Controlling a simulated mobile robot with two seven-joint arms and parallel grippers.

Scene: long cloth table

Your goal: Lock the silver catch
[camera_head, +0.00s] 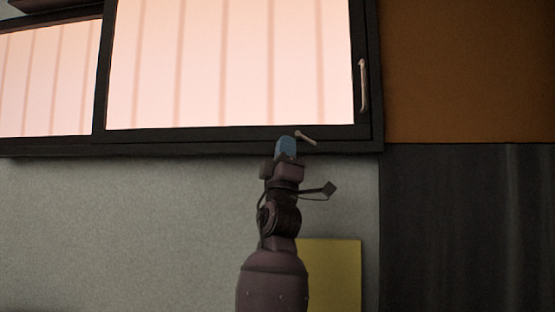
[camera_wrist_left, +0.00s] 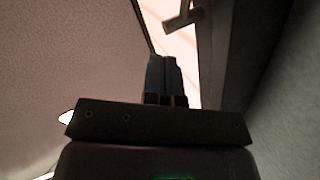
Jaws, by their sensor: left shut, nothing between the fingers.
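The silver catch (camera_head: 306,138) is a small pale lever on the bottom rail of the dark window frame. In the head view it slants down to the right. My left gripper (camera_head: 285,146) is just left of it, with blue fingertips overlapping the lower frame; whether they touch the catch cannot be told. In the wrist view, the fingers of my left gripper (camera_wrist_left: 166,76) are together and hold nothing. A bent grey piece that looks like the catch (camera_wrist_left: 182,21) shows just beyond the fingertips. My right gripper is not in view.
A longer pale handle (camera_head: 363,86) stands upright on the window's right stile. The dark window frame (camera_head: 230,137) surrounds bright panes. Below are a grey wall (camera_head: 130,220) and a yellow panel (camera_head: 335,275). A dark curtain-like surface (camera_head: 465,230) is at right.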

